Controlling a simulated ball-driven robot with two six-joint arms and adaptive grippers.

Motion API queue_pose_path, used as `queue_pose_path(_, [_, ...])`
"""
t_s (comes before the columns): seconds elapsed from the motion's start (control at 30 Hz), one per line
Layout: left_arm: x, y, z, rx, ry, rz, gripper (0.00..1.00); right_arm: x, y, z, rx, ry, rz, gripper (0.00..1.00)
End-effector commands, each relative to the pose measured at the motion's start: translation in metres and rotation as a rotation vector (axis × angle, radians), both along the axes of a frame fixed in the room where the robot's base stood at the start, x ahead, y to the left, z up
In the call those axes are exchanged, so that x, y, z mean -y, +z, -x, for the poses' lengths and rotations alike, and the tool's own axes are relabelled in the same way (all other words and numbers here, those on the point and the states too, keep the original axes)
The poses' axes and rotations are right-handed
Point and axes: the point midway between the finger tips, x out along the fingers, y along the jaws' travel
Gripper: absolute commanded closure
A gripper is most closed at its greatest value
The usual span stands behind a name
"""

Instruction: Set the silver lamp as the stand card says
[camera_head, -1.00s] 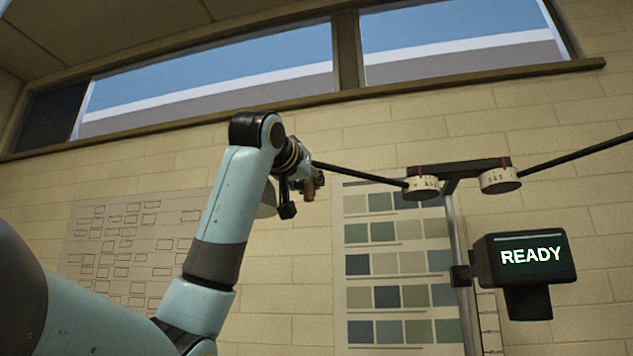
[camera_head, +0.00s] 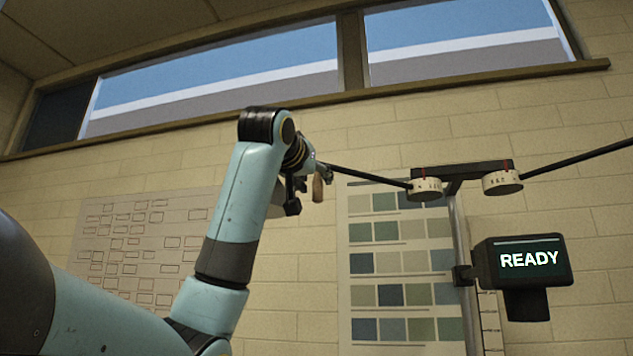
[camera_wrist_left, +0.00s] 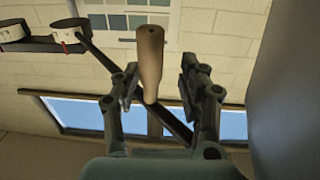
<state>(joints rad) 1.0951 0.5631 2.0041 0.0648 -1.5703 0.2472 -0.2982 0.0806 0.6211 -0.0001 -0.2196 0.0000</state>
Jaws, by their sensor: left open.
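My left gripper (camera_head: 306,188) is raised beside the lamp stand (camera_head: 459,230). In the left wrist view the gripper (camera_wrist_left: 158,76) is open, with a brown wooden handle (camera_wrist_left: 150,58) between its fingers and no clear grip on it. The handle also shows in the head view (camera_head: 318,189). A dark rod (camera_head: 365,174) runs from there to a white marked dial (camera_head: 426,189) on the stand's crossbar. The dial markings are too small to read. I cannot make out a stand card. My right gripper is out of view.
A second dial (camera_head: 502,182) carries another rod (camera_head: 580,159) to the right. A dark display (camera_head: 524,264) reading READY is fixed to the stand's pole. A colour-swatch chart (camera_head: 400,310) and a box diagram (camera_head: 135,245) are on the brick wall, below a long window (camera_head: 220,75).

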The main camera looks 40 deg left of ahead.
Motion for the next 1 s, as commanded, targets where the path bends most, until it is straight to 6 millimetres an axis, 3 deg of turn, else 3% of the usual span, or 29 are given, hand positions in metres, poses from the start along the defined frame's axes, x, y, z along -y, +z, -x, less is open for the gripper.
queue_pose_path(0.37, [0.005, -0.001, 0.008, -0.002, -0.004, 0.001, 0.56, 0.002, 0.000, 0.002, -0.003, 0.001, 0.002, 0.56])
queue_pose_path(0.8, [0.042, -0.001, 0.090, 0.001, -0.002, 0.000, 0.56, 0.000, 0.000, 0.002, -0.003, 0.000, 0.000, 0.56])
queue_pose_path(1.0, [0.050, -0.001, 0.108, 0.000, -0.001, 0.001, 0.56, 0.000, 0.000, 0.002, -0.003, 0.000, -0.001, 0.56])
